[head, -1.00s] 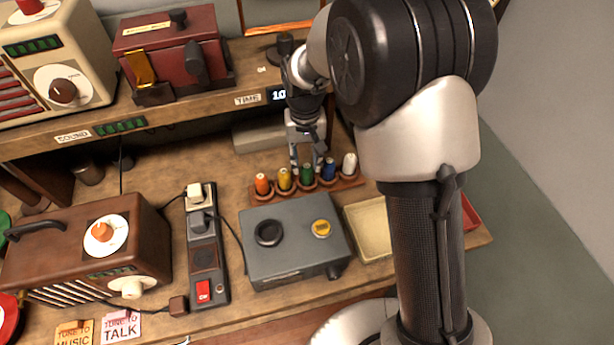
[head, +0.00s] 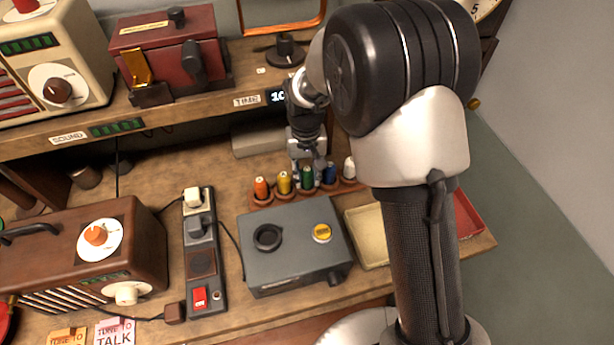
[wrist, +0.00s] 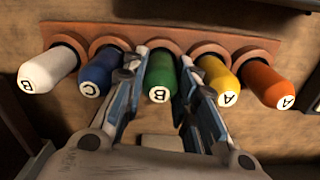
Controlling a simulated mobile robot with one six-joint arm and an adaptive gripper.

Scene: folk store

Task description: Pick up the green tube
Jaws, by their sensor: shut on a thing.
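The green tube (wrist: 162,77) stands in the middle socket of a wooden rack (wrist: 225,38), its end marked B. In the head view the green tube (head: 307,178) is between orange and yellow tubes on one side and blue and white tubes on the other. My gripper (wrist: 162,70) has one finger on each side of the green tube and is shut on it. In the head view my gripper (head: 307,170) reaches down at the rack from behind. The tube's lower end is hidden in its socket.
Blue (wrist: 95,78), white (wrist: 48,70), yellow (wrist: 220,80) and orange (wrist: 264,84) tubes stand close beside it. A grey box (head: 292,245) is in front of the rack, and a cream tray (head: 368,237) is to its right. A shelf (head: 200,108) runs above and behind.

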